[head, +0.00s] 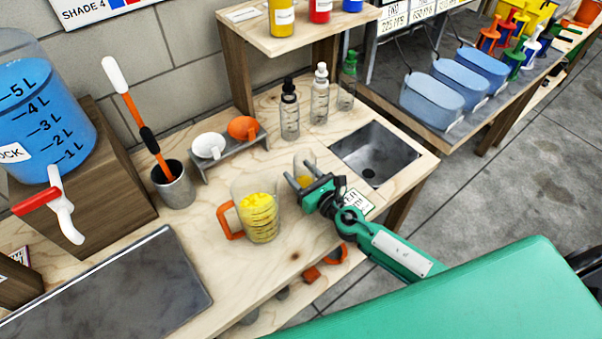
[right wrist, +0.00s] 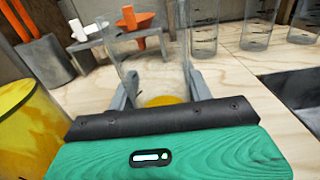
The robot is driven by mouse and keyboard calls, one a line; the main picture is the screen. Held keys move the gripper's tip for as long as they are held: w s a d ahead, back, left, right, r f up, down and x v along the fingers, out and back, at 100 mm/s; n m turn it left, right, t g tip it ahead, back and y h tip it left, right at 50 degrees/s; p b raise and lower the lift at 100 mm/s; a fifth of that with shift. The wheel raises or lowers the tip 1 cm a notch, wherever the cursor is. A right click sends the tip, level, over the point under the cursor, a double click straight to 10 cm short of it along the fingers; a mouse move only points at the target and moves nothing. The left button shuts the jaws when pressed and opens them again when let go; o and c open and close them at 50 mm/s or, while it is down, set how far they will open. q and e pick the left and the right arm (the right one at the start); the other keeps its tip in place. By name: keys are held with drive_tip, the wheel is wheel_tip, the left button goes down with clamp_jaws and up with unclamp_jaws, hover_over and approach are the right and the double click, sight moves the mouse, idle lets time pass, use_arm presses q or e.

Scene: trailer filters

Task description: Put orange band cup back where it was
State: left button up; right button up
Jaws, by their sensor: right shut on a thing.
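My right gripper (head: 295,181) is shut on a small clear cup (head: 305,163) with yellow-orange in its lower part. In the right wrist view the clear cup (right wrist: 152,62) stands upright between the two fingers, its yellow-orange bottom partly hidden by the gripper body. I cannot make out a separate orange band on it. I cannot tell whether its base touches the bench (head: 290,260). My left gripper is not in view.
A clear jug (head: 262,215) with yellow contents and an orange handle stands left of my right gripper. Behind are a small rack (head: 232,155) with white and orange pieces, and several dropper bottles (head: 319,95). A sink (head: 375,153) lies to the right. Bare wood lies between.

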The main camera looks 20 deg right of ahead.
drive_tip(key=shift+f, duration=0.2)
drive_tip(key=o, duration=1.2)
drive_tip(key=shift+c, duration=0.2)
drive_tip(key=shift+r, duration=0.1)
